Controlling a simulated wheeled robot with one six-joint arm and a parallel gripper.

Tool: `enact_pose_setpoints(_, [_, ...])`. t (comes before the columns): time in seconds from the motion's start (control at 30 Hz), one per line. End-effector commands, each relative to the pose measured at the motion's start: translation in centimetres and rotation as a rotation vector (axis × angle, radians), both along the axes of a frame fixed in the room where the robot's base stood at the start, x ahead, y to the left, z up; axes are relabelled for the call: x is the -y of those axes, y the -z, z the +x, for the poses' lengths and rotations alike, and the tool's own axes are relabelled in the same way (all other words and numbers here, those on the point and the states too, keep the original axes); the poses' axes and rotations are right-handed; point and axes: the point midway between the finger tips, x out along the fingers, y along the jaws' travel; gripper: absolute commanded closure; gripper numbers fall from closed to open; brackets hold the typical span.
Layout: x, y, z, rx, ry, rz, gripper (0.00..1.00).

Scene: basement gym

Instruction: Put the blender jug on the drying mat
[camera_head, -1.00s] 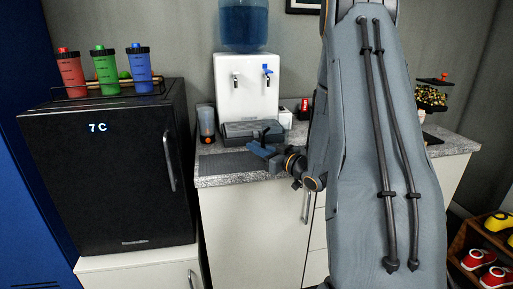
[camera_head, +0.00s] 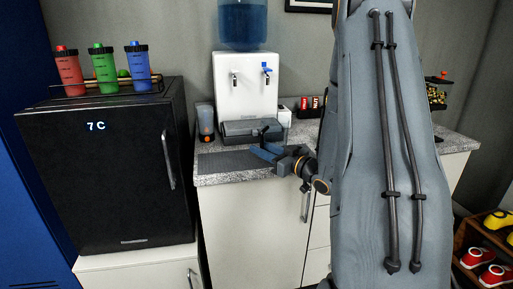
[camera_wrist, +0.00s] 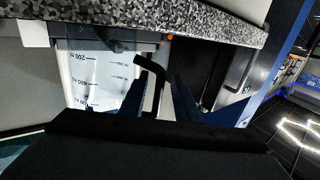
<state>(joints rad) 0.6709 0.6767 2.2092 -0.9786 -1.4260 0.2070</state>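The blender jug, clear with volume marks, fills the left of the wrist view (camera_wrist: 95,75), where it appears upside down. Its dark handle (camera_wrist: 150,66) reaches toward my fingers. In the head view a pale, partly hidden shape right of the water dispenser looks like the jug (camera_head: 285,117). My gripper (camera_head: 268,142) is over the counter's front part, its two fingers apart; they also show in the wrist view (camera_wrist: 168,92). The handle's end is close to the fingertips; I cannot tell if it is between them. The dark grey drying mat (camera_head: 228,162) lies empty at the counter's left front.
The water dispenser (camera_head: 245,85) stands behind my gripper, with a grey tray (camera_head: 250,128) at its foot. Red cans (camera_head: 310,102) are at the right. A black fridge (camera_head: 105,170) borders the counter's left.

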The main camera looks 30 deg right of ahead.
Motion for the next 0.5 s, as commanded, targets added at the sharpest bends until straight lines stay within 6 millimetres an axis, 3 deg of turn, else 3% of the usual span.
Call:
enact_pose_setpoints(0.3, [2.0, 0.0, -6.0, 0.000, 0.005, 0.000, 0.71])
enact_pose_setpoints(0.5, [2.4, 0.0, -7.8, 0.000, 0.002, 0.000, 0.71])
